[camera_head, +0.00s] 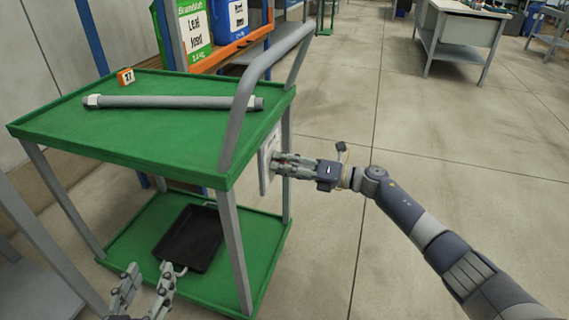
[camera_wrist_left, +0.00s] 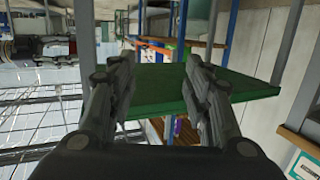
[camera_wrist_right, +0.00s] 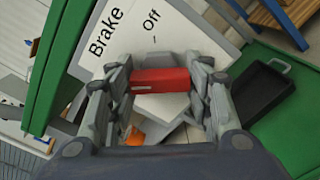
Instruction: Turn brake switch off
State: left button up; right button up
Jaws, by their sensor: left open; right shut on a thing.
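The brake panel (camera_wrist_right: 163,38) is a white plate on the side of the green cart, with "Brake" and "Off" lettering showing in the right wrist view. Its edge shows in the head view (camera_head: 265,165). The red switch handle (camera_wrist_right: 160,79) lies between the fingers of my right gripper (camera_head: 277,164), which is shut on it. A small white mark shows on the handle. The fingers hide part of the plate around it, and whether the handle points to "Off" I cannot tell. My left gripper (camera_head: 148,283) is open and empty, low beside the cart's front.
The green cart (camera_head: 150,143) carries a grey pipe (camera_head: 175,102) and an orange tag (camera_head: 125,77) on top. A black tray (camera_head: 190,239) lies on its lower shelf. A grey handle bar (camera_head: 243,105) rises above the panel.

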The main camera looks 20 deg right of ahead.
jog(key=m+p, duration=0.2)
jog(key=m, duration=0.2)
jog(key=shift+r, duration=0.15)
jog(key=m+p, duration=0.2)
jog(key=m, duration=0.2)
jog(key=shift+m+p, duration=0.4)
jog(key=shift+m, duration=0.4)
pick_arm(q)
jog(key=s+a+f+g+y+p, duration=0.1)
jog(key=s+a+f+g+y, duration=0.15)
jog(key=s+f+g, duration=0.5)
jog(key=s+a+f+g+y+p, duration=0.1)
jog(key=s+a+f+g, duration=0.35)
jog(key=s, duration=0.55)
pick_arm(e)
jog(key=m, duration=0.3)
jog(key=shift+m, duration=1.4)
pick_arm(q)
jog(key=shift+n, duration=0.3)
jog(key=shift+d+p+x, duration=0.2)
jog(key=shift+p+x, duration=0.05)
jog(key=shift+x, duration=1.1)
jog(key=shift+d+p+x, duration=0.25)
jog(key=shift+x, duration=1.1)
pick_arm(e)
jog(key=shift+m, duration=0.9)
